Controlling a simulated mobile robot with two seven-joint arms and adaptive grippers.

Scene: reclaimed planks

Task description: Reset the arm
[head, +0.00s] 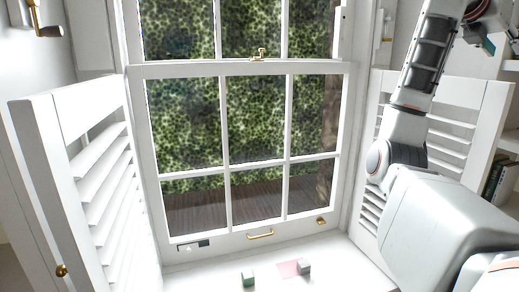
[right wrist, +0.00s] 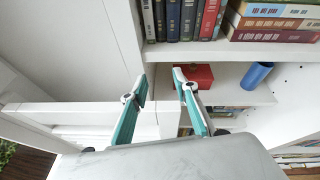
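My right arm (head: 420,60) rises on the right side of the head view, in front of the right shutter. Its wrist end is near the top right corner, where a small teal part of it shows. In the right wrist view my right gripper (right wrist: 160,80) has its two teal fingers apart with nothing between them. A white shelf unit with books stands beyond the fingers. My left arm and left gripper are in neither view.
A white sash window (head: 250,150) stands between a left shutter (head: 95,185) and a right shutter (head: 455,125). A green block (head: 248,279) and a grey block (head: 304,267) sit on the sill. Beyond the gripper are a red box (right wrist: 196,77), a blue cylinder (right wrist: 257,75) and books (right wrist: 185,18).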

